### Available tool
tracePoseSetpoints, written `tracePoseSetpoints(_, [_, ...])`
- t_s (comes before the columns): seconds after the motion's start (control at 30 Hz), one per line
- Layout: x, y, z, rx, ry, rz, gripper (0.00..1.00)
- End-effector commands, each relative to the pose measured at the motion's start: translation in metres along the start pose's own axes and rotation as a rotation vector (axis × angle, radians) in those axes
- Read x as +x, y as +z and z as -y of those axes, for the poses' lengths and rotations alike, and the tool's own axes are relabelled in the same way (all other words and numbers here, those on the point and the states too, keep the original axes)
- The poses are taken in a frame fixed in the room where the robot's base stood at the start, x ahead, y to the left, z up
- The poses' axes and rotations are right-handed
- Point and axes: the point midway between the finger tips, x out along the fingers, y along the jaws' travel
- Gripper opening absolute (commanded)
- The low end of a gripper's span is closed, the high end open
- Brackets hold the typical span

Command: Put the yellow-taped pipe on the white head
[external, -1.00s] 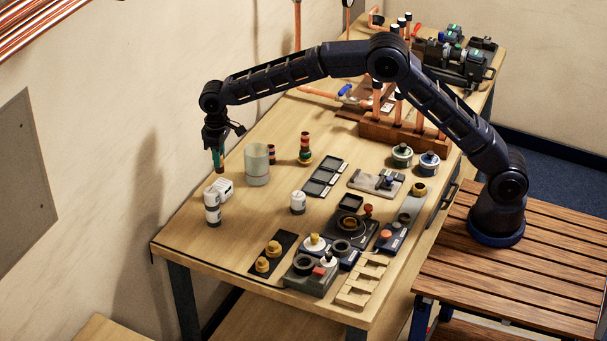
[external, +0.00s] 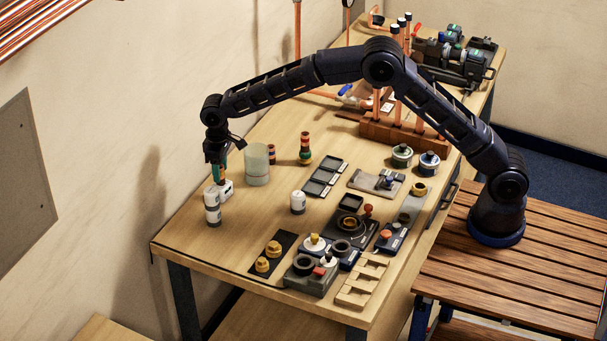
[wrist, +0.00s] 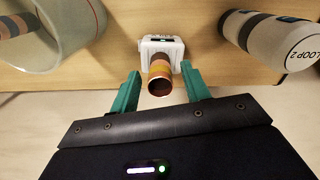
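The yellow-taped pipe (wrist: 160,72) is a short copper tube with a yellow-orange band. In the wrist view it stands on the white head (wrist: 162,47), its open copper end toward the camera. The white head also shows in the external view (external: 226,189), at the left of the table. My gripper (wrist: 160,90) has its two teal fingers spread, one on each side of the pipe, with gaps between. In the external view my gripper (external: 219,170) points down just above the white head. Where the pipe meets the head is partly hidden by the pipe itself.
A white canister (external: 212,208), lettered LOOP 2 in the wrist view (wrist: 275,40), stands close to the head. A translucent cup (external: 257,165) stands on the other side. Another white canister (external: 298,202) and several fixtures lie farther right.

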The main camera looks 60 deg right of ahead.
Motion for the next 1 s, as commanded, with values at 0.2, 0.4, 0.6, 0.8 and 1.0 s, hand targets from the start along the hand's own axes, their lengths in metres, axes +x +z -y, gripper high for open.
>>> tracePoseSetpoints(0.2, [0.0,0.0,0.0,0.0,0.0,0.0,0.46])
tracePoseSetpoints(0.4, [-0.011,0.0,0.0,0.0,0.0,-0.002,0.46])
tracePoseSetpoints(0.6, [-0.046,-0.001,0.0,0.0,-0.001,-0.003,0.46])
tracePoseSetpoints(0.8, [-0.084,0.0,0.0,0.0,0.0,-0.002,0.46])
tracePoseSetpoints(1.0, [-0.111,0.0,0.0,0.0,0.0,-0.001,0.46])
